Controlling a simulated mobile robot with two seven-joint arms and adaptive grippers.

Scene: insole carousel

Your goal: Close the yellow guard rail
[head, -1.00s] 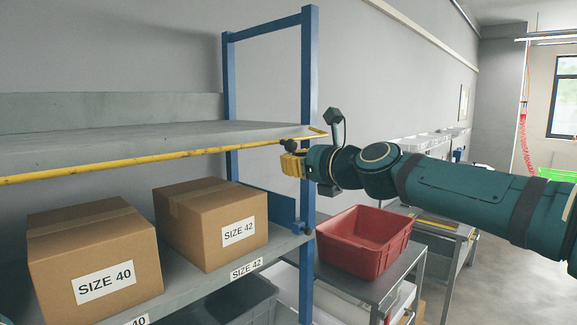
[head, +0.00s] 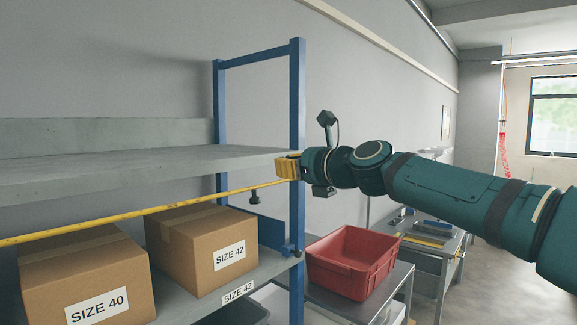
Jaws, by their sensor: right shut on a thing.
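The yellow guard rail (head: 160,208) is a long thin bar running from the left edge up to the right, in front of the shelf rack and above the boxes. It slopes upward in the picture toward the blue front post (head: 297,120). A dark knob (head: 255,197) hangs under it near its right end. My right gripper (head: 288,168), with yellow fingers, is shut on the right end of the rail, in front of the post. The fingers hide the rail's tip. My left gripper is not in view.
Boxes marked SIZE 40 (head: 85,278) and SIZE 42 (head: 200,249) stand on the shelf below the rail. A grey shelf (head: 110,168) lies above it. A red bin (head: 352,262) sits on a side table right of the post. A dark fitting (head: 297,254) is low on the post.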

